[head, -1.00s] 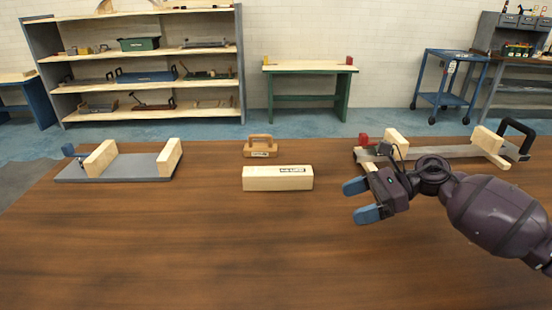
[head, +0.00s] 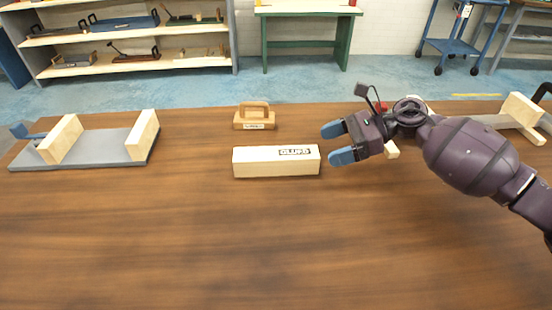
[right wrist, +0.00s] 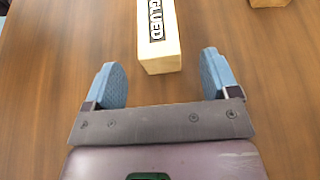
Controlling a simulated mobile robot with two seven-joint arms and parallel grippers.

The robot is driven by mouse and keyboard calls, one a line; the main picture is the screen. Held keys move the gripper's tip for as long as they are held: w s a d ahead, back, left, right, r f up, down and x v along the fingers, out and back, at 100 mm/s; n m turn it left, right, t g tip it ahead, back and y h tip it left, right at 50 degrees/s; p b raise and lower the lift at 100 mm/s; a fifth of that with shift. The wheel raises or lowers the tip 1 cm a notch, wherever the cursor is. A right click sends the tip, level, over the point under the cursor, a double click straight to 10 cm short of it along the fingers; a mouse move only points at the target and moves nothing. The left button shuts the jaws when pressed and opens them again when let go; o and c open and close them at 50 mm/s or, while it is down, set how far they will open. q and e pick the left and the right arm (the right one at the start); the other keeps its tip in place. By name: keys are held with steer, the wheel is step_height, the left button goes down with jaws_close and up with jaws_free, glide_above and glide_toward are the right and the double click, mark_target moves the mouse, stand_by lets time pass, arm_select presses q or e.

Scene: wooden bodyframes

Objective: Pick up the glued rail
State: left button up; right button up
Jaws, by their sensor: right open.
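The glued rail (head: 262,166) is a pale wooden block with a black "GLUED" label. It lies on the brown table in the middle of the head view. My right gripper (head: 334,145) is open and empty, just to the right of the rail's right end, with its blue fingers pointing toward it. In the right wrist view the rail (right wrist: 158,45) lies ahead, its near end close to the gap between the two fingers (right wrist: 160,80). No contact with the rail shows. My left gripper is not in view.
A wooden block with a handle (head: 254,121) stands behind the rail. A grey clamp fixture (head: 100,147) with two wooden pieces is on the left. Another fixture with wooden pieces (head: 522,110) is at the right, partly behind my arm. The table's front (head: 200,250) is clear.

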mark_target(306, 152)
steer(key=shift+r+x, duration=0.15)
steer(key=shift+x, duration=1.6)
steer(key=shift+r+x, duration=0.15)
steer(key=shift+x, duration=1.6)
steer(key=shift+s+a, duration=0.1)
steer(key=shift+c, duration=0.2)
